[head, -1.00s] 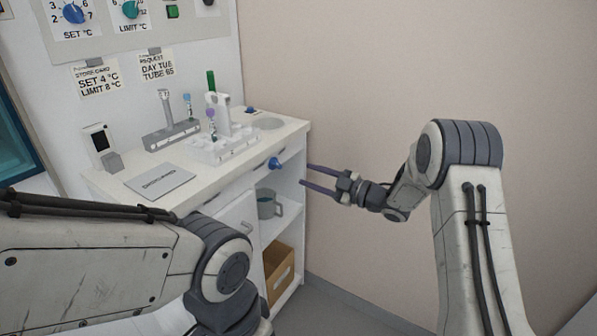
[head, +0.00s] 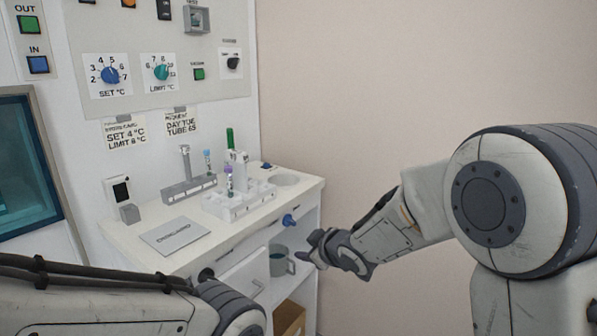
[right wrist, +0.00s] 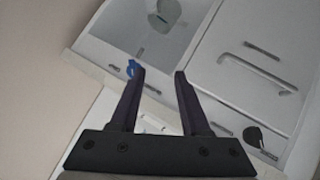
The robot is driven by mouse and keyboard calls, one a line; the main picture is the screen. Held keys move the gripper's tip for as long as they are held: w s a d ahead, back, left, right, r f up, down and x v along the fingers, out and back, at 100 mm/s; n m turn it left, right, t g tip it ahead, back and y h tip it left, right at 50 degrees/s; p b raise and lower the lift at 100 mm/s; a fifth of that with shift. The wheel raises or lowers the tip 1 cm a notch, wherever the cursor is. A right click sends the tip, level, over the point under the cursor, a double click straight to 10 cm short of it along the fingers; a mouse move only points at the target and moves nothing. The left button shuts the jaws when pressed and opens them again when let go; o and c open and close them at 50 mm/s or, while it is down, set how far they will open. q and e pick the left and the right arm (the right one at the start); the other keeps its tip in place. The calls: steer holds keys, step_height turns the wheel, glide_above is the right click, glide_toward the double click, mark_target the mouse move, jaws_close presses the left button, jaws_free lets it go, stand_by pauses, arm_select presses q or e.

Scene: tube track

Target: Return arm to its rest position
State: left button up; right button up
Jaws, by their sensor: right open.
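My right gripper (head: 306,257) is in front of the right end of the cabinet in the head view, a little below the blue knob (head: 289,220). Its arm reaches in from the right. In the right wrist view the two dark fingers (right wrist: 159,74) are spread, with nothing between them. The blue knob (right wrist: 132,68) shows beside the left fingertip there; whether they touch cannot be told. My left arm crosses the lower left of the head view; its gripper is out of the picture.
The white counter (head: 140,236) bears a white tube rack (head: 238,207), a grey rack (head: 188,190) and a grey placard (head: 180,236). A grey mug (head: 278,262) and cardboard box (head: 288,318) stand on shelves below. Right of the cabinet is bare wall.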

steer(key=s+d+f+m+g+h, duration=0.15)
steer(key=s+g, duration=0.35)
steer(key=s, duration=1.2)
steer(key=s+f+m+g+h, duration=0.25)
steer(key=s+g, duration=0.25)
steer(key=s, duration=1.2)
step_height(320, 180, up, 21)
steer(key=s+p, duration=0.2)
steer(key=p, duration=1.8)
steer(key=shift+d+p, duration=0.35)
